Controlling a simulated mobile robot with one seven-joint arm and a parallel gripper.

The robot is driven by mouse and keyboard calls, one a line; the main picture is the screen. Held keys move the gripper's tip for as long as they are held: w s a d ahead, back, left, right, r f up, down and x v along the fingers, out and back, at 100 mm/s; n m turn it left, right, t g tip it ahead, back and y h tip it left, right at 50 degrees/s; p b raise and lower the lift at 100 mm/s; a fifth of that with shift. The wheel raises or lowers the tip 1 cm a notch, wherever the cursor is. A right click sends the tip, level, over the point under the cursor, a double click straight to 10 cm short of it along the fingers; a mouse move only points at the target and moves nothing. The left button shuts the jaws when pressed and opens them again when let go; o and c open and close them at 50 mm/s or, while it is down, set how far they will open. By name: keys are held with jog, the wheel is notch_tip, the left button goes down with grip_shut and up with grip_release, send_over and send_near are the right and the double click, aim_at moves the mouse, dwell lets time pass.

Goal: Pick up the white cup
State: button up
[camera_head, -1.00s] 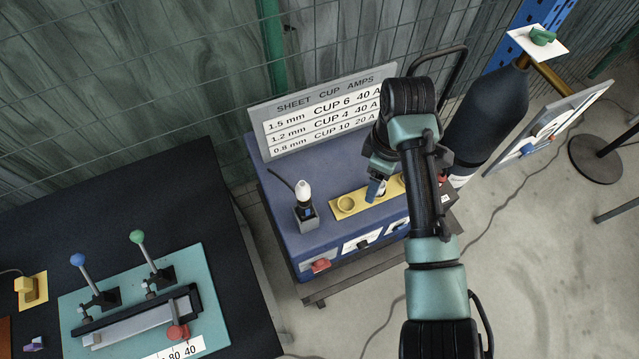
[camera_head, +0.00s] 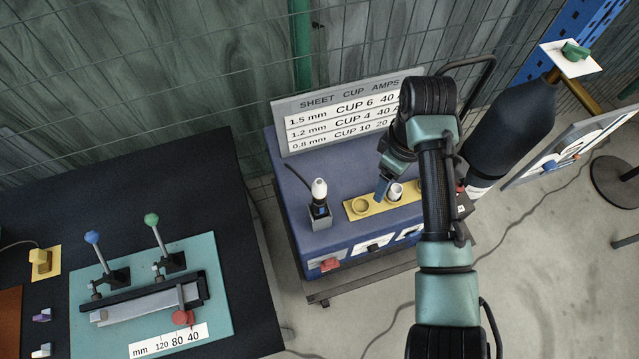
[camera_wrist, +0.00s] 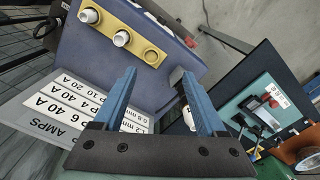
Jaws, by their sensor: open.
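A white cup (camera_head: 395,192) sits upright in the middle ring of a yellow strip (camera_head: 377,206) on the blue cabinet. The left ring (camera_head: 360,205) is empty; my arm hides the strip's right end. My gripper (camera_head: 382,188) is beside the white cup on its left, with its blue fingers apart and empty. In the wrist view, my gripper (camera_wrist: 160,90) has nothing between its fingers. The white cup (camera_wrist: 121,38) shows beyond the fingertips there, and another whitish cup-like piece (camera_wrist: 86,16) stands at the strip's far end.
A white-tipped torch in a grey holder (camera_head: 319,212) stands left of the strip. A sign (camera_head: 350,110) rises behind it. A dark gas cylinder (camera_head: 508,130) stands right of my arm. A dark table with a teal lever fixture (camera_head: 150,300) is at left.

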jog(key=w+a+r+m+b, duration=0.25)
jog(key=a+m, duration=0.25)
jog(key=m, duration=0.4)
notch_tip(320, 180, up, 4)
jog(key=m+b, duration=0.1)
jog(key=m, duration=1.2)
send_over(319, 182)
jog(key=f+b, duration=0.1)
jog(key=f, duration=0.1)
jog(key=f+b, duration=0.1)
jog(key=f, duration=0.1)
jog(key=f+b, duration=0.1)
jog(key=f, duration=0.2)
jog(key=shift+d+b, duration=0.35)
jog(key=shift+b, duration=0.05)
jog(key=f+b, duration=0.2)
jog(key=f, duration=0.1)
jog(key=shift+a+f, duration=0.15)
jog(key=shift+a, duration=0.25)
jog(key=shift+f+p, duration=0.3)
jog(key=shift+f, duration=0.55)
grip_shut()
